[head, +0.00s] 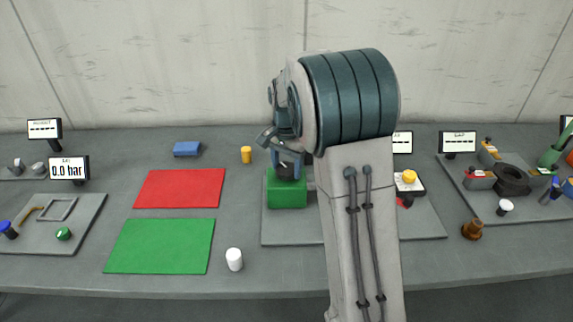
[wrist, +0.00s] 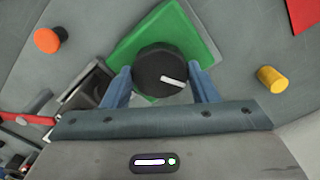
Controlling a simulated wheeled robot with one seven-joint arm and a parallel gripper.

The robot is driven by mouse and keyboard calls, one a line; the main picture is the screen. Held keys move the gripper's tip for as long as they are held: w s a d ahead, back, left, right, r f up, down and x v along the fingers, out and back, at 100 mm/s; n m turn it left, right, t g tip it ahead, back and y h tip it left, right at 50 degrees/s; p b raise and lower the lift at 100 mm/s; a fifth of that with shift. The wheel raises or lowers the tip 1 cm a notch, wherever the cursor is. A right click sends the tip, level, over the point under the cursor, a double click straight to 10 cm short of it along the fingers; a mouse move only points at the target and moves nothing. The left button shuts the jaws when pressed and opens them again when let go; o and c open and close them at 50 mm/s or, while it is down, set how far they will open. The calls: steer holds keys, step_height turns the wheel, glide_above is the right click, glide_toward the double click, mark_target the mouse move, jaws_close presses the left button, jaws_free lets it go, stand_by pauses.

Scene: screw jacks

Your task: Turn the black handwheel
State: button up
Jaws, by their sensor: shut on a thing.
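The black handwheel (wrist: 152,70) is a round knob with a white pointer mark, on top of a green block (wrist: 188,35). In the wrist view the pointer points right and slightly down. My gripper (wrist: 160,72) has one blue finger on each side of the handwheel and is shut on it. In the head view the gripper (head: 287,160) is above the green block (head: 287,195), with a little of the handwheel (head: 285,172) showing under the fingers. My arm hides the right side of the block's grey plate (head: 290,229).
A red mat (head: 180,188), a green mat (head: 160,246), a white cylinder (head: 234,259) and a yellow cylinder (head: 246,155) lie to the left. An orange-topped knob (wrist: 47,40) shows in the wrist view. Plates with fittings stand at both sides, including a thick black wheel (head: 512,180).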

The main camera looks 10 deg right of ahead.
mark_target(287, 168)
steer(key=shift+w+r, duration=0.1)
steer(key=o, duration=1)
steer(key=shift+d, duration=0.1)
step_height(287, 168, up, 14)
steer(key=shift+f+b, duration=0.15)
steer(key=shift+b, duration=0.15)
steer(key=shift+s+f+n+t, duration=0.5)
steer(key=shift+s+f+n, duration=0.95)
steer(key=shift+s, duration=3.1)
steer(key=shift+s+f+n+t, duration=0.5)
steer(key=shift+s+f+n, duration=0.95)
steer(key=shift+s, duration=3.15)
steer(key=shift+s+f+n+t, duration=0.5)
steer(key=shift+s+f+n, duration=0.95)
steer(key=shift+s, duration=3.1)
steer(key=shift+r+n, duration=0.25)
steer(key=shift+r, duration=0.05)
